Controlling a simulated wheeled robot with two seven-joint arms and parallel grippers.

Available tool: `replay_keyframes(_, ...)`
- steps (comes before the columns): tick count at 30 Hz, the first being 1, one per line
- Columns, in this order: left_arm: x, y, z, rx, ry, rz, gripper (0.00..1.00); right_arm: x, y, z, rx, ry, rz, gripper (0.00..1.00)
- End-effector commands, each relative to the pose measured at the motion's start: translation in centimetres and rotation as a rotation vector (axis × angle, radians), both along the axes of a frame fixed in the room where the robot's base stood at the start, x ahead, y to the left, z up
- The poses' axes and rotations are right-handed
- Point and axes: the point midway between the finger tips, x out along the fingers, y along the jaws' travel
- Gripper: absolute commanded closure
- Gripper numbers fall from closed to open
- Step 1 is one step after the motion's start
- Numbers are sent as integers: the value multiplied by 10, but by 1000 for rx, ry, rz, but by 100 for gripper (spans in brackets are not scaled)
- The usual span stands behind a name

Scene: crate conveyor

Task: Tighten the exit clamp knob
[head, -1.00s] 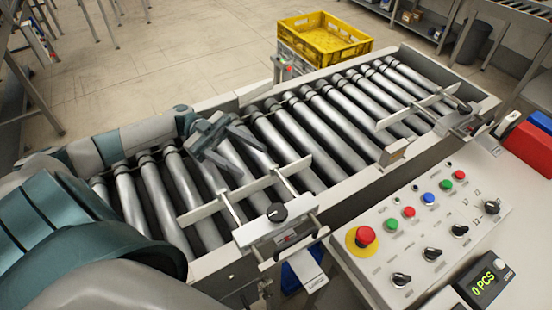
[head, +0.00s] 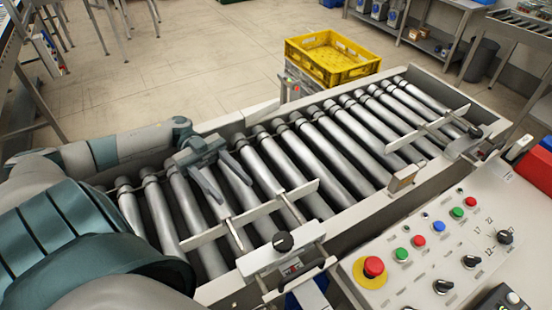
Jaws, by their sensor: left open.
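A clamp with a round black knob (head: 283,241) sits on the near side rail of the roller conveyor, with a white mark on the knob top. Its guide bar (head: 250,215) runs over the rollers. A second clamp with a dark knob (head: 475,131) is at the far right end of the same rail. I cannot tell from the picture which is the exit one. My left gripper (head: 236,193) is open and empty above the rollers, up and left of the near knob and apart from it. My right gripper is not in view.
A control panel (head: 420,262) with a red emergency button (head: 373,267) and several coloured buttons stands at the lower right. A yellow crate (head: 332,58) stands behind the conveyor. The rollers (head: 330,150) carry no crate. My left arm covers the conveyor's left end.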

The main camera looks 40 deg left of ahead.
Motion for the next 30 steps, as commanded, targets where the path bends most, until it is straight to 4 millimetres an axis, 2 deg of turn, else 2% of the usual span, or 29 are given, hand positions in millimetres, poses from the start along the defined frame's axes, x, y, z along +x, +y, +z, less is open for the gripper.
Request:
replay_keyframes(8,-8,-38,4,-4,1,-1,49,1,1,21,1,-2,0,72)
replay_keyframes(24,-26,-131,5,-4,-1,1,49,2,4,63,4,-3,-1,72)
replay_keyframes(30,-30,-153,2,-1,-1,1,49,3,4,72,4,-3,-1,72)
